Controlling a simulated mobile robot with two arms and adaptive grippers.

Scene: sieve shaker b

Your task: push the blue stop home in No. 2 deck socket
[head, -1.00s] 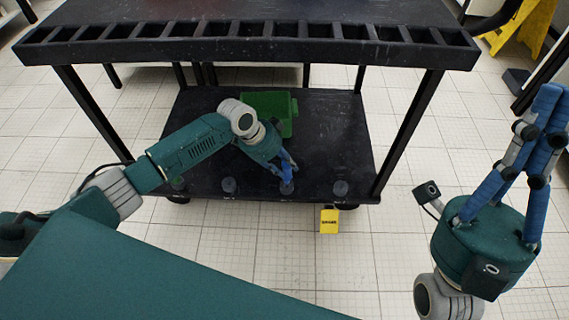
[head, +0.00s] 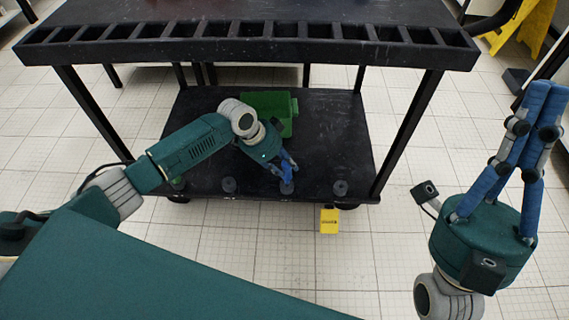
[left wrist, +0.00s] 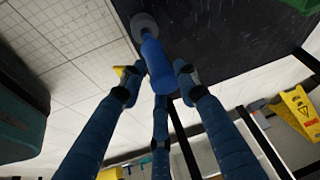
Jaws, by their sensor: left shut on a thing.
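My left gripper (head: 287,168) is over the front part of the cart's lower deck (head: 330,140). It is shut on the blue stop (left wrist: 153,62), which shows between the fingers in the left wrist view. The stop's narrow end is at a round grey socket (left wrist: 143,22). In the head view this is the socket (head: 287,188) third from the left in the front row. The stop lines up with the socket, but I cannot tell how deep it sits. My right gripper (head: 547,95) is raised at the right, away from the cart, its fingers pointing up; nothing shows in it.
Other grey sockets stand along the front edge, one to the left (head: 229,185) and one to the right (head: 340,188). A green bin (head: 283,105) stands behind my left gripper. A yellow tag (head: 329,220) hangs at the front edge.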

